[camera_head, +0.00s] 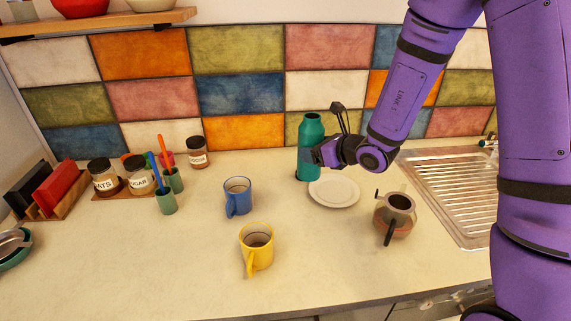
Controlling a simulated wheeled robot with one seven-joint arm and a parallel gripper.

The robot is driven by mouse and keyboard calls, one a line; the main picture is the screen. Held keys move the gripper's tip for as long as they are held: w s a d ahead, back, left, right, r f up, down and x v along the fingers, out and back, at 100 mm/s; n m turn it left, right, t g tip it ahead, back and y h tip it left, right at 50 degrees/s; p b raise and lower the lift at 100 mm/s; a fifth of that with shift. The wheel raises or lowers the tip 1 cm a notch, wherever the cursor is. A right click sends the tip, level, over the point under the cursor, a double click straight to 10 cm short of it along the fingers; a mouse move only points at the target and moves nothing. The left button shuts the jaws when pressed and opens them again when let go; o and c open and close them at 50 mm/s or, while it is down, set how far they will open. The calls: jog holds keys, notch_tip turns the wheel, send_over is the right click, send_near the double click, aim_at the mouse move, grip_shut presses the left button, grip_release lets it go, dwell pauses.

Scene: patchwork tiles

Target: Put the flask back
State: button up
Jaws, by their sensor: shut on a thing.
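A tall teal flask (312,130) is upright at the back of the counter, near the tiled wall and just behind a white plate. My gripper (318,155) is at the flask's body, reaching in from the right, and is shut on it. The gripper hides part of the flask's middle. The flask's base is close to the counter top; I cannot tell whether it touches.
A white plate (334,191) lies just in front of the flask. A kettle-like pot (395,216) stands to the right, before the sink drainer (455,190). A blue mug (238,197) and yellow mug (257,247) stand left. Jars (140,175) are further left.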

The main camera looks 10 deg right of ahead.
jog(key=w+d+f+m+t+h, duration=0.1)
jog(key=w+d+m+h, duration=0.3)
jog(key=w+d, duration=0.5)
jog(key=d+t, duration=0.1)
jog(key=d, duration=0.3)
jog(key=shift+w, duration=0.15)
jog(key=shift+r, duration=0.1)
